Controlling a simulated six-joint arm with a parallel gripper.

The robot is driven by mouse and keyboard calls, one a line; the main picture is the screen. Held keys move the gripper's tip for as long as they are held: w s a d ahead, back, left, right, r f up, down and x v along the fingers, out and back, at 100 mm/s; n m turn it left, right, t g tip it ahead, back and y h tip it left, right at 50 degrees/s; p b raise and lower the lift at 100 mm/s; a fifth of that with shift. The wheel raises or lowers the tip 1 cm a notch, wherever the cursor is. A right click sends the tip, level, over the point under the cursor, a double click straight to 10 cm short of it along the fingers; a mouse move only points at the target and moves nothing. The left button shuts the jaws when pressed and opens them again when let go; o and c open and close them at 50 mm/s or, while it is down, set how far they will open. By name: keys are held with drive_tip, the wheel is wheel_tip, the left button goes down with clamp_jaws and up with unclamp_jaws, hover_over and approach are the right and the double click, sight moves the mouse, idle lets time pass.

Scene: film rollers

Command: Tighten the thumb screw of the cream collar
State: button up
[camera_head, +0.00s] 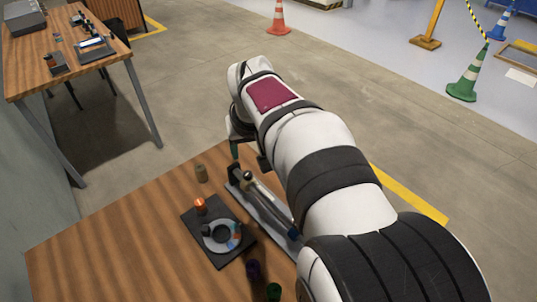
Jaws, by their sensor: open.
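My gripper (249,158) hangs at the end of my white arm, above the far end of a long film roller fixture (262,205). Its two dark fingers are apart, and I see nothing held between them. The fixture lies slantwise on the wooden table, with a dark end block and a rounded dark knob near the gripper. My arm hides part of its right side. I cannot clearly make out the cream collar or its thumb screw at this size. I cannot tell whether the fingers touch the fixture.
A dark square tray (190,222) with a grey ring and small coloured parts sits left of the fixture. The wooden table (100,250) is clear at left.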

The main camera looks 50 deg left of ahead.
sight(247, 174)
drive_tip(key=x, duration=1.5)
drive_tip(key=shift+s+f, duration=0.15)
clamp_jaws()
